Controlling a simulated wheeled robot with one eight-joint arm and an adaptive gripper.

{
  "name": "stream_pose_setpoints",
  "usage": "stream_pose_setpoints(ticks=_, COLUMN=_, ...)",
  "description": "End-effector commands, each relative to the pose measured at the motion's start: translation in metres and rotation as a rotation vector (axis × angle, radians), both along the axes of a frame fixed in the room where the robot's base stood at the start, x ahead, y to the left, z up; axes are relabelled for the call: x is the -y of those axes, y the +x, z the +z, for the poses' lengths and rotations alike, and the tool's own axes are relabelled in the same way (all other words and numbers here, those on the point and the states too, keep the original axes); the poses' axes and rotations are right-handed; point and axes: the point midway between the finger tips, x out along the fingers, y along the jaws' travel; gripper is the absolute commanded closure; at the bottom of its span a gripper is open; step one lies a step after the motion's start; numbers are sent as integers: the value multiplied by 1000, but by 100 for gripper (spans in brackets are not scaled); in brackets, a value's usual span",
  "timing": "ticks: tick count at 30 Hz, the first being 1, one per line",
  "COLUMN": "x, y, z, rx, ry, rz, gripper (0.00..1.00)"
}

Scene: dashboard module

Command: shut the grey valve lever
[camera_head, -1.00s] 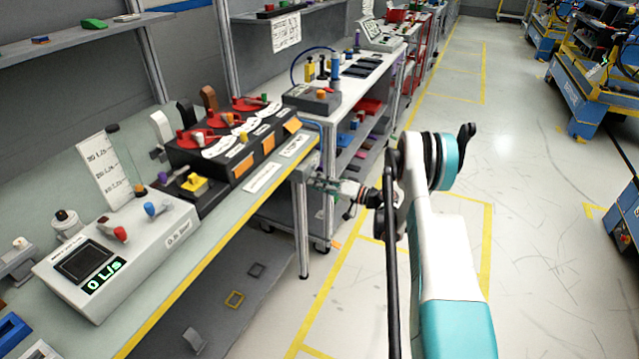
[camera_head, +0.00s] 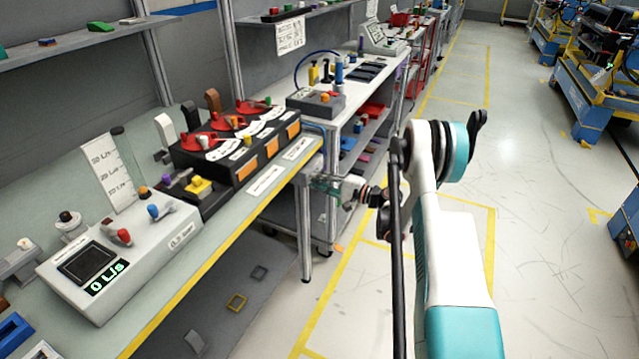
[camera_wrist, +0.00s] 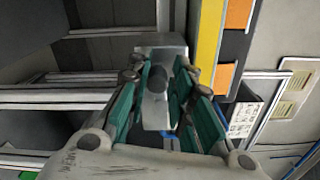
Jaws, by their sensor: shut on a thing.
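Whether this piece is the valve lever or part of the bench end, I cannot tell. A pale grey upright handle (camera_head: 165,130) stands at the back of the bench, left of a black and a brown handle, away from my gripper. The grey meter box (camera_head: 120,255) reads 0 L/s.
Black boxes with red dials and orange labels (camera_head: 240,150) stand on the bench (camera_head: 235,210). A yellow stripe runs along its front edge. A second bench (camera_head: 355,100) with shelves stands behind. Floor on the right is clear up to the blue carts (camera_head: 580,100).

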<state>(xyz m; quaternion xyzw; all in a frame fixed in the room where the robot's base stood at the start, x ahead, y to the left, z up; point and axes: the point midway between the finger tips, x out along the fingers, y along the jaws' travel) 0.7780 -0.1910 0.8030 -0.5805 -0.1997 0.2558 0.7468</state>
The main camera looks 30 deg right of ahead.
Motion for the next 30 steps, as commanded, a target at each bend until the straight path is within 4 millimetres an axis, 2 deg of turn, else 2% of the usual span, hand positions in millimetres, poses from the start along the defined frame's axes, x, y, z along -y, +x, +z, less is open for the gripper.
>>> stream_pose_setpoints(ticks=21, x=1, y=-2, z=0, rx=-54, ry=58, rz=0, gripper=100)
stream_pose_setpoints(ticks=22, x=1, y=-2, z=0, rx=-54, ry=58, rz=0, gripper=76)
stream_pose_setpoints(ticks=24, x=1, y=-2, z=0, rx=-53, ry=58, rz=0, gripper=63)
stream_pose_setpoints(ticks=30, x=0, y=-1, z=1, rx=-52, ry=60, rz=1, gripper=63)
